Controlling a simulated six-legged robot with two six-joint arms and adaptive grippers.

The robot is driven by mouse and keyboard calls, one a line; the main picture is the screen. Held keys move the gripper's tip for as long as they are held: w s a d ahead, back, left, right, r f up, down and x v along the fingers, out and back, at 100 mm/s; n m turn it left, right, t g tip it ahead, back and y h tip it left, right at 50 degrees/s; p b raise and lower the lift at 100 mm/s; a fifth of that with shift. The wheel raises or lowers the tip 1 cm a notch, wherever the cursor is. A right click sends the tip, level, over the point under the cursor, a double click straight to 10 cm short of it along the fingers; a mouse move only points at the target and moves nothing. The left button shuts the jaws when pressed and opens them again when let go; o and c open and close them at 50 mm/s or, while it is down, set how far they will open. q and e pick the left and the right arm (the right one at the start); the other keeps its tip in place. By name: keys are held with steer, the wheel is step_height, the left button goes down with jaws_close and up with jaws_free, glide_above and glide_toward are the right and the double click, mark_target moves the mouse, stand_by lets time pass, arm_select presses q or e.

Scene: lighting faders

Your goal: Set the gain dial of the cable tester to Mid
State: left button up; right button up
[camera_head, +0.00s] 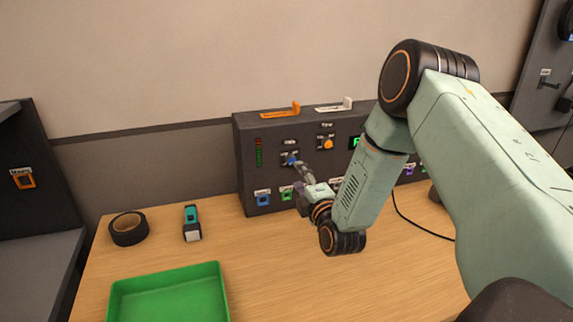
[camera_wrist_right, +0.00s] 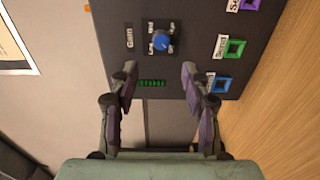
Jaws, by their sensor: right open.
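The cable tester (camera_head: 247,139) is a dark grey box at the back of the table. Its gain dial (camera_head: 291,159) is a blue knob on the front panel, under a small label. In the right wrist view the blue gain dial (camera_wrist_right: 161,40) sits on a dark plate beside the word "Gain"; its position marks are too small to read surely, and I cannot tell its setting. My right gripper (camera_head: 304,172) is in front of the panel near the dial. In the wrist view the right gripper (camera_wrist_right: 159,72) is open and empty, with the dial beyond its fingertips. My left gripper is out of view.
An orange dial (camera_head: 327,143) is right of the blue one. Coloured sockets (camera_head: 263,199) line the panel's lower edge. Orange (camera_head: 282,110) and white (camera_head: 335,106) brackets lie on top. Black tape (camera_head: 128,229), a teal tool (camera_head: 191,222) and a green tray (camera_head: 168,290) are at left.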

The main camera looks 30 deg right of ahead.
mark_target(292, 162)
steer(key=x, duration=0.6)
steer(key=shift+w+d+b, duration=0.2)
steer(key=shift+d+b, duration=0.15)
steer(key=shift+b, duration=0.05)
steer(key=shift+w+f, duration=0.1)
steer(key=shift+w, duration=0.2)
steer(key=shift+w+d, duration=0.15)
steer(key=shift+d, duration=0.45)
steer(key=shift+a, duration=0.45)
steer(key=shift+c, duration=1.1)
steer(key=shift+d, duration=0.3)
steer(key=c, duration=0.4)
steer(key=shift+a, duration=0.15)
jaws_close()
